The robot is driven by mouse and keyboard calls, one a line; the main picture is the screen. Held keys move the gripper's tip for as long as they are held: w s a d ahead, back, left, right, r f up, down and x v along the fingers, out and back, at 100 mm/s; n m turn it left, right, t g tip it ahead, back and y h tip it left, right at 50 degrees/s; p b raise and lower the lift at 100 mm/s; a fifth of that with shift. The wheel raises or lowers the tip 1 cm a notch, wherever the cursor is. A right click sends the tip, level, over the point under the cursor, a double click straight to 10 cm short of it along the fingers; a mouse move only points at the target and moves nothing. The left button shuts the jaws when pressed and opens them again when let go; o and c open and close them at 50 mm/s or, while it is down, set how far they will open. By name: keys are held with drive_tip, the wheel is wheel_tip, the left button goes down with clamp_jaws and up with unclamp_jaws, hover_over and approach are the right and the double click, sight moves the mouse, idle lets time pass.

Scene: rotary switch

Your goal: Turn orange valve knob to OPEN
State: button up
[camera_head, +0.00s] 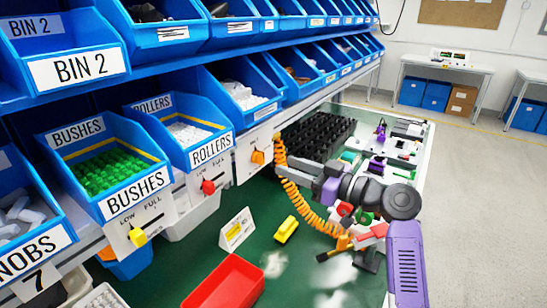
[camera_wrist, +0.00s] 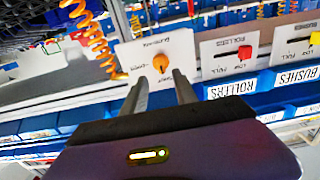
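The orange valve knob (camera_head: 258,156) is on a white panel (camera_head: 242,166) fixed to the front edge of the shelf rack. In the wrist view the knob (camera_wrist: 161,63) sits on its white panel (camera_wrist: 136,57), with small lettering around it that I cannot read surely. My gripper (camera_wrist: 160,80) is open, with its two grey fingers pointing at the panel. The knob shows between and just beyond the fingertips. I cannot tell whether either finger touches it. In the head view my arm reaches in from the right, its wrist close to the panel.
An orange coiled hose (camera_head: 297,196) hangs beside the knob's panel, near my wrist. Panels with a red slider (camera_head: 208,187) and a yellow slider (camera_head: 138,237) are to the left. Blue bins fill the rack above. A red tray (camera_head: 228,283) stands on the green bench.

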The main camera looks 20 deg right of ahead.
sight(264, 158)
drive_tip(key=p+x, duration=0.1)
drive_tip(key=x, duration=0.5)
drive_tip(key=shift+w+a, duration=0.15)
drive_tip(key=shift+a, duration=0.15)
clamp_jaws()
